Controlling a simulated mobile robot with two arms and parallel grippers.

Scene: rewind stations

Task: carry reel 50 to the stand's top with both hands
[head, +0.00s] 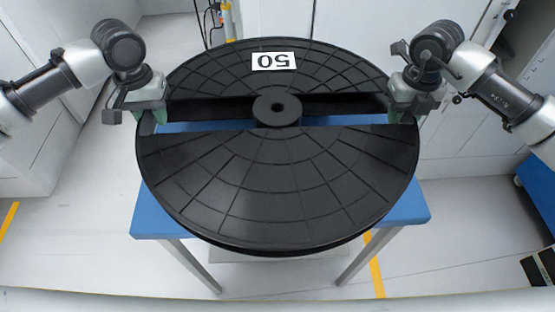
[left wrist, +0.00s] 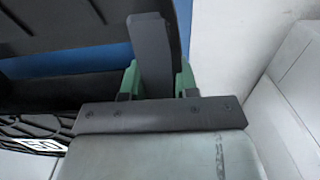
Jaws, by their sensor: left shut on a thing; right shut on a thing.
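Reel 50 (head: 270,185) is a large black disc with a central hub and an upside-down white label reading 50. It lies flat over the blue stand (head: 412,208) in the head view. My left gripper (head: 148,120) is shut on the reel's left edge, and my right gripper (head: 402,108) is shut on its right edge, at the two ends of the slot across the middle. In the left wrist view, a dark strip of the reel (left wrist: 153,52) sits between the green fingers. I cannot tell whether the reel touches the stand's top, as the reel hides most of it.
Yellow floor lines (head: 376,278) pass near the stand's legs. White cabinets (head: 35,130) stand at the left, and grey ones at the right. Cables and a yellow-grey post (head: 227,20) are behind the reel.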

